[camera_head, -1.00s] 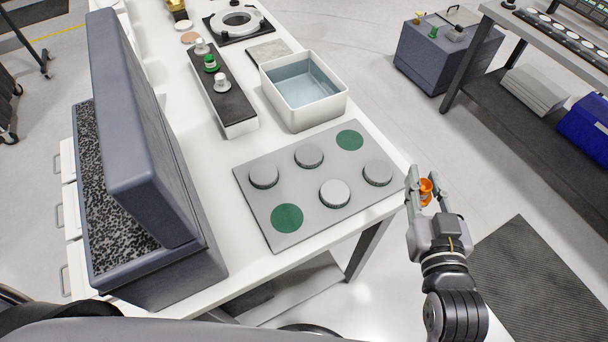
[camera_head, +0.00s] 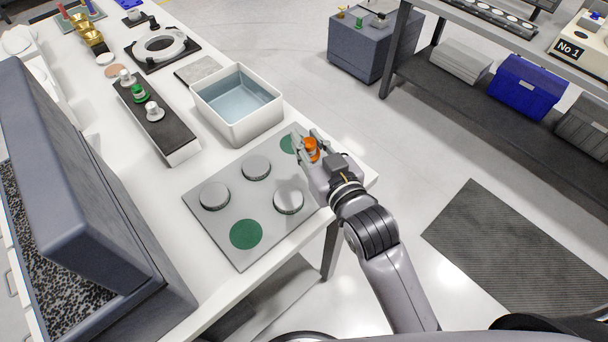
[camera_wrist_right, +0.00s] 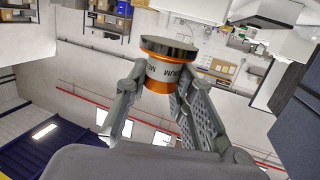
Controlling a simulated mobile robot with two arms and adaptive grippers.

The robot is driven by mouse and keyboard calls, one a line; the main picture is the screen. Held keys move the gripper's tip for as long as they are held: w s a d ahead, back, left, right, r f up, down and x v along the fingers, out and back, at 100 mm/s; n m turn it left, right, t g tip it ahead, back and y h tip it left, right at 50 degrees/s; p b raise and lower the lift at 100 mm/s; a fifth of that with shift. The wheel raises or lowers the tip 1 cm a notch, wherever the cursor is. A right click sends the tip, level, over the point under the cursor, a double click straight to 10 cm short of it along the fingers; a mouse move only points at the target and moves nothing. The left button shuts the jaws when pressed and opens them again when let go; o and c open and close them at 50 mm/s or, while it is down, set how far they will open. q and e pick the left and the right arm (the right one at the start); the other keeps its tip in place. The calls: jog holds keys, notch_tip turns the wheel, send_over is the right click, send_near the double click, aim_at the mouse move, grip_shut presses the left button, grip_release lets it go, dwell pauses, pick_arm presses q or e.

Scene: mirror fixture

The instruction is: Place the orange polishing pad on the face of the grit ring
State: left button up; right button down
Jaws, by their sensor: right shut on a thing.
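My right gripper (camera_head: 312,147) is shut on the orange polishing pad (camera_head: 311,149). It appears above the right end of the grey plate in the head view. In the right wrist view the orange pad (camera_wrist_right: 158,80) sits between the fingers, with a dark disc on its end and a partly readable white label band. A pale ring on a black square base (camera_head: 160,47), which looks like the grit ring, lies at the back of the table, apart from the gripper. My left gripper is not in view.
The grey plate (camera_head: 222,222) carries round grey discs and green circles. A white water basin (camera_head: 237,104) stands behind it. A black-topped rack (camera_head: 157,121) holds white and green knobs. A large open case (camera_head: 80,200) is at the left.

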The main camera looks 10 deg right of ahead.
notch_tip(320, 180, down, 11)
jog(key=shift+f, duration=0.1)
dwell(0.3)
jog(key=shift+f, duration=0.1)
jog(key=c, duration=1.4)
grip_release()
jog(key=shift+o, duration=0.2)
